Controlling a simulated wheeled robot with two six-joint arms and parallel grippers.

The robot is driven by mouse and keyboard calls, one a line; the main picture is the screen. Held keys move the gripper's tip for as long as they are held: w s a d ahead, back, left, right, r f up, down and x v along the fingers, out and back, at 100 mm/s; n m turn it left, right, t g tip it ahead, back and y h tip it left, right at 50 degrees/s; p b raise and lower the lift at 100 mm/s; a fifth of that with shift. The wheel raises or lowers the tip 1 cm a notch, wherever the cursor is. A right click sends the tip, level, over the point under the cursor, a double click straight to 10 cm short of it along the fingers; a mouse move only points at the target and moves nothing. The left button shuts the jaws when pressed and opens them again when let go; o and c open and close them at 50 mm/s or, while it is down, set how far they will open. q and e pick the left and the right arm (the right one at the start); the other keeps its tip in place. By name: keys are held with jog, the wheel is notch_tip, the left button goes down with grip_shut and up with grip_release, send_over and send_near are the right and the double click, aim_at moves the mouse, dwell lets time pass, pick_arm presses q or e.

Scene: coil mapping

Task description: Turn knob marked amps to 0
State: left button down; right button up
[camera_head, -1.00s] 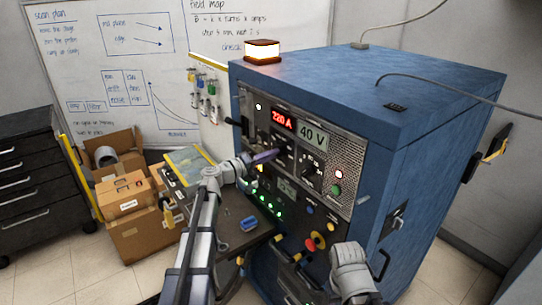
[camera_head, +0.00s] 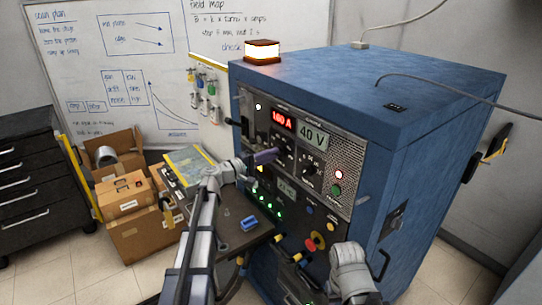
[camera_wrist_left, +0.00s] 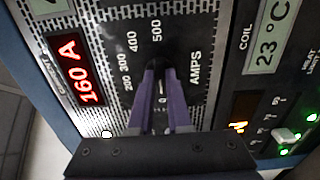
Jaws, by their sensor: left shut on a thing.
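The AMPS knob (camera_wrist_left: 161,72) is a dark dial between a printed scale that shows 200 to 500 and the word AMPS in the left wrist view. My left gripper (camera_wrist_left: 160,88) is shut on it, one purple finger on each side, hiding most of the knob and the lower scale. In the head view my left gripper (camera_head: 276,154) reaches the cabinet's front panel from the left. The red amps display (camera_wrist_left: 80,70) reads 160 A. My right gripper (camera_head: 350,268) is at the lower middle of the head view, its fingers not clearly visible.
The blue cabinet (camera_head: 440,130) also carries a 40 V display (camera_head: 313,135), a VOLTS-side knob (camera_head: 311,168), and a red and yellow stop button (camera_head: 316,240). A dark bench (camera_head: 238,232) with a blue item (camera_head: 249,223) stands left of it. Cardboard boxes (camera_head: 140,222) stand farther left.

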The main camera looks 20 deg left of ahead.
pick_arm(q)
jog(key=c, duration=0.9)
grip_release()
jog(key=shift+o, duration=0.2)
jog(key=v, duration=0.7)
jog(key=shift+s+a, duration=0.25)
jog(key=shift+s, duration=0.05)
